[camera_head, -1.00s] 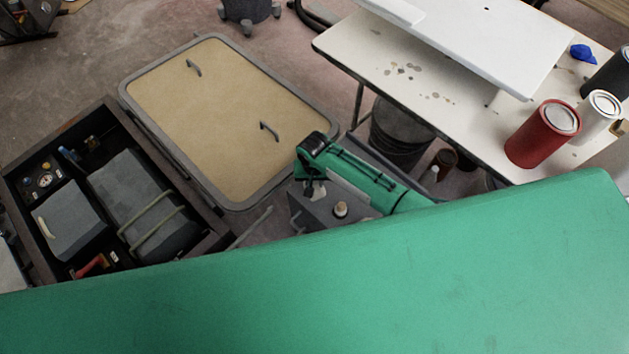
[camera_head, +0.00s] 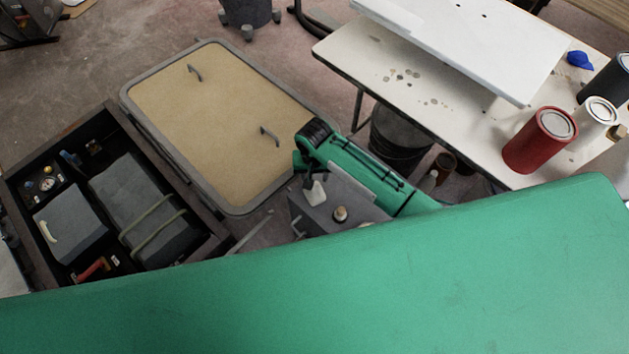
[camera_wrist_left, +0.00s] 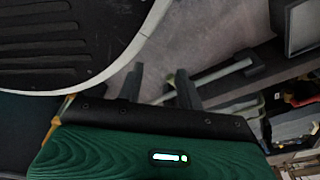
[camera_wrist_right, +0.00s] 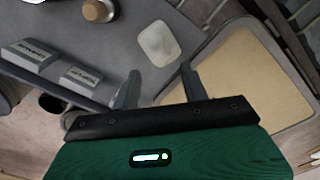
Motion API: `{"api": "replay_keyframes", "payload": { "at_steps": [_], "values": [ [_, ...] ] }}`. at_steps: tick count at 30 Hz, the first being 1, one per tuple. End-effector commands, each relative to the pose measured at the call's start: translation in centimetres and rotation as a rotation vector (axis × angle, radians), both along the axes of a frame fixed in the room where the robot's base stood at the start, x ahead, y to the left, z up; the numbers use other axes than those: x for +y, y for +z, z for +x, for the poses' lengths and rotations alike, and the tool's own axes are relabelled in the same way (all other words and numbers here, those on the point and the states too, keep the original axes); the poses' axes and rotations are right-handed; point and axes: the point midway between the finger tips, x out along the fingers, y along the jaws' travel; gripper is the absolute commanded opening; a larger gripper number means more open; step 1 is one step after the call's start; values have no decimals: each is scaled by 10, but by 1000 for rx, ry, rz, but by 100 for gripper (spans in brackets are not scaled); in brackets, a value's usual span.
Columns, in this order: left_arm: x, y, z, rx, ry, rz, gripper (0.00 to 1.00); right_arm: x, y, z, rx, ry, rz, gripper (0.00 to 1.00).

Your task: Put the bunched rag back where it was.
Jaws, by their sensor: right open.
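A crumpled blue bundle (camera_head: 580,60), which looks like the bunched rag, lies on the white table (camera_head: 375,68) at the upper right of the head view, away from both grippers. My right gripper is low over a grey surface (camera_head: 340,190) beside the tan-topped lid. In the right wrist view its fingers (camera_wrist_right: 158,82) are apart with nothing between them. A pale rounded object (camera_wrist_right: 158,43) lies just beyond the fingertips; I cannot tell what it is. My left gripper (camera_wrist_left: 160,88) shows only in the left wrist view, with its fingers apart and empty above the floor.
A tan-topped panel with two handles (camera_head: 215,110) lies left of my right gripper. A dark open box (camera_head: 110,215) with gear stands further left. A red can (camera_head: 540,140) and a white can (camera_head: 598,112) stand on the table. A green surface (camera_head: 330,280) fills the front.

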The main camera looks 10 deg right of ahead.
Motion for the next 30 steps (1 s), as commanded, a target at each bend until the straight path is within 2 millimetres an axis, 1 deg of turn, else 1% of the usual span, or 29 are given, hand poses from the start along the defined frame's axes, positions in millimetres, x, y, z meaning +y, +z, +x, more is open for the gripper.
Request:
{"api": "replay_keyframes", "payload": {
  "at_steps": [1, 3, 6, 9, 25, 30],
  "values": [
    [1, -1, -3, 2, -1, 2, 36, 0, 11, 0, -2, 0, 2, 45],
    [2, -3, -5, 1, -2, 1, 36, 0, 22, 1, -2, 0, 2, 45],
    [3, -6, -8, 2, -3, 3, 36, 0, 34, 1, -1, 0, 2, 45],
    [4, -7, -10, 1, -3, 3, 36, 0, 40, 0, 0, -1, 0, 45],
    [4, -7, -9, -2, -4, 2, 36, 0, 42, 0, 0, -1, 0, 45],
    [4, -8, -12, 4, -2, 3, 36, 0, 42, 0, 0, -1, 0, 45]
  ]
}}
